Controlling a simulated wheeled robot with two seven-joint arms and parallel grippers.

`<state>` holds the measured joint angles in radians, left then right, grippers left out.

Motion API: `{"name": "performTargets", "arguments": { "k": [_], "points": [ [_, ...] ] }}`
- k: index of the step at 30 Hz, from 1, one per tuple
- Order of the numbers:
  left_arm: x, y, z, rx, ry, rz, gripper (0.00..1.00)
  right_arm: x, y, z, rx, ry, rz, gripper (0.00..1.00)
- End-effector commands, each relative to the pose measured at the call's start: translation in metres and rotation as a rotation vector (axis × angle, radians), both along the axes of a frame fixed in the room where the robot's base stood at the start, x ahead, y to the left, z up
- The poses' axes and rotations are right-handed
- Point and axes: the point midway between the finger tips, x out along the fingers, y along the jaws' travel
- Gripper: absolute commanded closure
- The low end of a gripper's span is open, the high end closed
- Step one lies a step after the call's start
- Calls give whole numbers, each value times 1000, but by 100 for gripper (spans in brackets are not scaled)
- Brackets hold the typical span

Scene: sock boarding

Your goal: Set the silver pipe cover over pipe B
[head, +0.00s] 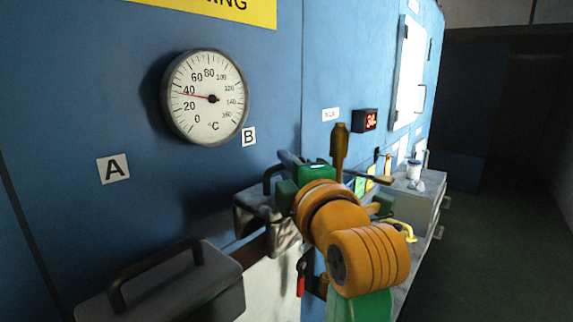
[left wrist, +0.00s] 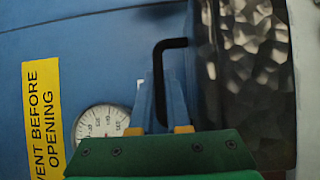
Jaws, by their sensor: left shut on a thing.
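The silver pipe cover (head: 255,205), with a hammered metal surface and a black handle, is below the B label (head: 248,137) in the head view. It also shows large at the right of the left wrist view (left wrist: 245,60). My left gripper (head: 287,165) is shut on its black handle; in the left wrist view the blue fingers (left wrist: 158,105) close around the handle (left wrist: 164,62). I cannot make out pipe B with certainty; the cover and my arm hide the area below the label. My right gripper is not in view.
A dark grey cover with a handle (head: 200,292) is at lower left, below the A label (head: 112,168). A pale surface (head: 268,290) lies under the silver cover. A round gauge (head: 205,98) is on the blue wall. A grey cabinet (head: 415,200) stands beyond my arm.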

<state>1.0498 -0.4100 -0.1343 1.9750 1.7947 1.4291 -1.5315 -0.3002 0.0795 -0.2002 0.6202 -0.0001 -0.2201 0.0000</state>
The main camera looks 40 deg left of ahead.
Motion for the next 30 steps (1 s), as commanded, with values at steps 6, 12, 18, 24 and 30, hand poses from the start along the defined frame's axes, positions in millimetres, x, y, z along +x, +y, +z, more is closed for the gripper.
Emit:
{"name": "performTargets", "arguments": {
  "k": [6, 12, 18, 24, 30],
  "points": [
    [0, 0, -6, 1, -1, 0, 100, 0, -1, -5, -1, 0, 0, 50],
    [0, 0, -11, 1, -1, 0, 100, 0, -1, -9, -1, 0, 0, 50],
    [0, 0, -16, 1, -1, 0, 100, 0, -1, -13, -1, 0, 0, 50],
    [0, 0, -21, 1, 0, 0, 100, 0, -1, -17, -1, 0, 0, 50],
    [0, 0, -26, 1, -1, 0, 100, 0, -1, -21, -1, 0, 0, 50]
  ]
}}
